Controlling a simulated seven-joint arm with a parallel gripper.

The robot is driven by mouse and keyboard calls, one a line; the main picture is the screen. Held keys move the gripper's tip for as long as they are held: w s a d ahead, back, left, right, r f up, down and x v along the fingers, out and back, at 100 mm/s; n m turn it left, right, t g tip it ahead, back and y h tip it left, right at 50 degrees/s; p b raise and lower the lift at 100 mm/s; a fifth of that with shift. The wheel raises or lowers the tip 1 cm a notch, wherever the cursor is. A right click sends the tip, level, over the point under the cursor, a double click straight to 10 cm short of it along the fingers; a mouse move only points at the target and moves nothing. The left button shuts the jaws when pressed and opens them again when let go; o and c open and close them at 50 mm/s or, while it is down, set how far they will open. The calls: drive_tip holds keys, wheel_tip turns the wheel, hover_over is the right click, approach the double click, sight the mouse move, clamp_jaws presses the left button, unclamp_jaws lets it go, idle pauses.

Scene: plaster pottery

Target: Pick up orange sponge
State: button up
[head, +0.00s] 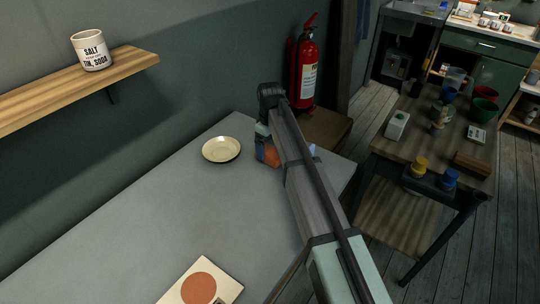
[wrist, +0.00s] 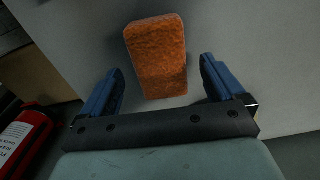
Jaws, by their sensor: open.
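The orange sponge (wrist: 157,57) is a rough rectangular block lying on the grey table. In the wrist view it lies just ahead of my gripper (wrist: 160,80), its near end roughly between the two blue fingertips. The fingers are apart with nothing held, and a gap shows on each side of the sponge. In the head view my arm hides part of the sponge (head: 270,155) at the table's far end. My gripper (head: 264,140) shows there only in part, next to the sponge. The height of the fingers above the table is hard to tell.
A cream saucer (head: 221,149) stands on the grey table (head: 130,220) left of my gripper. A book with an orange disc (head: 199,288) lies at the front. A red fire extinguisher (head: 307,68) stands behind the table. A shelf (head: 60,88) holds a white canister (head: 91,50).

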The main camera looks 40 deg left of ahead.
drive_tip(key=shift+f, duration=1.5)
drive_tip(key=shift+c, duration=0.4)
drive_tip(key=c, duration=0.9)
drive_tip(key=shift+c, duration=0.2)
